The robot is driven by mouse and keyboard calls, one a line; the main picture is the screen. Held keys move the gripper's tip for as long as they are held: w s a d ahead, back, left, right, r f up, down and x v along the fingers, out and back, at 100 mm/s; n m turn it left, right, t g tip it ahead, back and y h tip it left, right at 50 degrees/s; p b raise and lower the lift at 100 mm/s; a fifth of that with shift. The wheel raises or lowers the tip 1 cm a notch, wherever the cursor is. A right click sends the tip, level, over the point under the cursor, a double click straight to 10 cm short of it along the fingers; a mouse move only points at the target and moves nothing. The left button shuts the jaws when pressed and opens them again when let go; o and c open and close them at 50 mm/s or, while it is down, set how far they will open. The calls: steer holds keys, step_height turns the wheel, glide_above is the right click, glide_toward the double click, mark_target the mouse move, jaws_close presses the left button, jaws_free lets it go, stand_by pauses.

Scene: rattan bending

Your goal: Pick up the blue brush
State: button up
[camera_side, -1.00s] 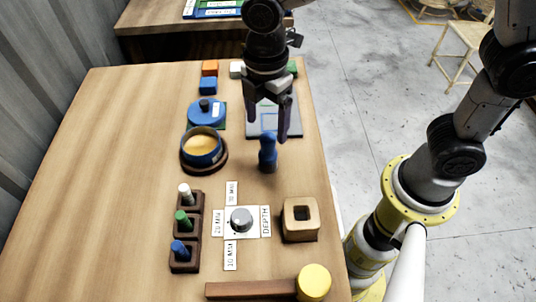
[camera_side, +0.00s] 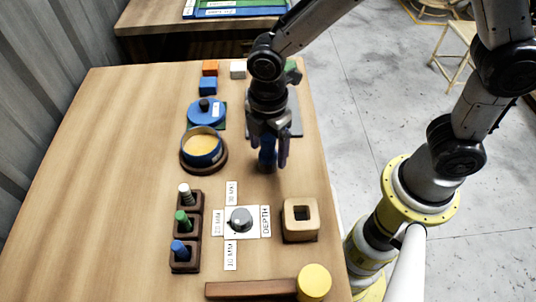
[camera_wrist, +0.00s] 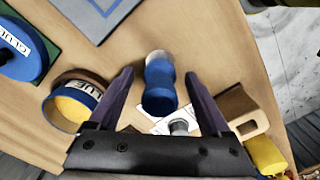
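The blue brush (camera_side: 267,158) stands upright on the table, partly hidden by my fingers in the side view. In the wrist view the brush (camera_wrist: 160,88) has a blue body and a whitish end. My gripper (camera_side: 268,165) is lowered over it, with a finger on either side. In the wrist view my gripper (camera_wrist: 159,75) is open, and gaps show between the brush and both fingers.
A glue pot (camera_side: 203,151) and its blue lid (camera_side: 207,111) stand left of my gripper. A wooden block with a square hole (camera_side: 300,222), a grey knob (camera_side: 240,218), a mallet (camera_side: 313,283) and a peg rack (camera_side: 186,229) lie nearer. The left table is clear.

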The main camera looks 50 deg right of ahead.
mark_target(269, 137)
jaws_close()
steer(key=shift+r, duration=0.1)
steer(key=shift+r, duration=0.55)
step_height(269, 137, up, 2)
steer(key=shift+s+r, duration=0.1)
steer(key=shift+r, duration=0.15)
steer(key=s+d+r, duration=0.7)
steer(key=s+r, duration=0.2)
steer(key=s, duration=0.2)
steer(key=shift+s+d, duration=0.15)
steer(key=shift+s, duration=0.25)
